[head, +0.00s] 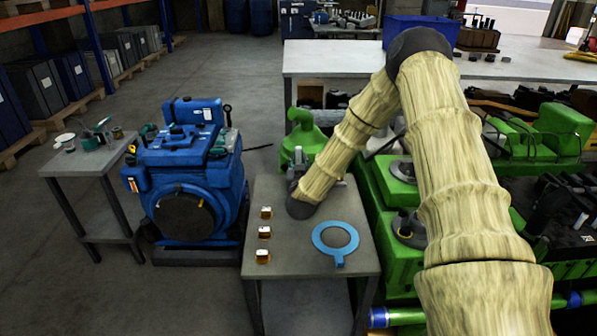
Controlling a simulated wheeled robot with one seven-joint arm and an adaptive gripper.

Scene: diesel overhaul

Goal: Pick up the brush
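I cannot pick out a brush for certain. Small items lie on the small grey side table (85,165) at the left: a tin (65,141), a dark green item with some red (89,142) and a slim item (104,122). Any of these could include the brush, but they are too small to tell. My arm, in a yellowish sleeve, reaches down over the middle grey table (290,245). Grey parts that look like my gripper (296,168) show beyond the dark wrist, near that table's far edge. Its fingers are not clear, and I see nothing held.
A blue engine (185,165) stands between the two small tables. The middle table carries a blue ring with a tab (336,239) and several small white-and-amber pieces (264,232). Green machinery (385,195) borders its right side. The floor at the front left is clear.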

